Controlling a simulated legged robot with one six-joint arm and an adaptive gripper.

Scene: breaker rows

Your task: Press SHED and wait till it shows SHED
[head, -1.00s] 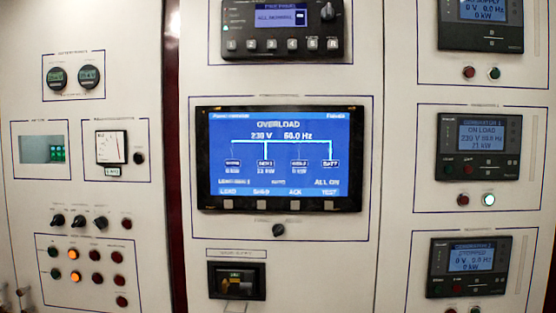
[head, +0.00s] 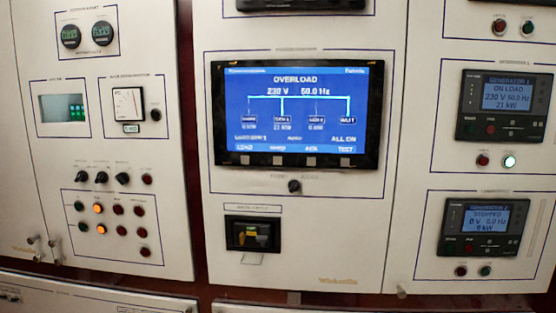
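The wide blue screen (head: 292,108) in a black frame sits on the middle white panel. It reads OVERLOAD at the top, 230 V and 50.0 Hz below, with ALL ON at lower right. Along its bottom edge are labels for LOAD, SHED, ACK and TEST, slightly blurred. Under them is a row of small grey buttons. The SHED button (head: 277,161) is second from the left. My gripper is not in the head view, and nothing covers the screen or buttons.
A small black knob (head: 294,187) is below the screen, and a dark recessed unit (head: 252,235) is lower left of it. Generator 1's display (head: 505,97), reading ON LOAD, and generator 2's display (head: 484,227), reading STOPPED, are at right. Lamps and switches fill the left panel.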

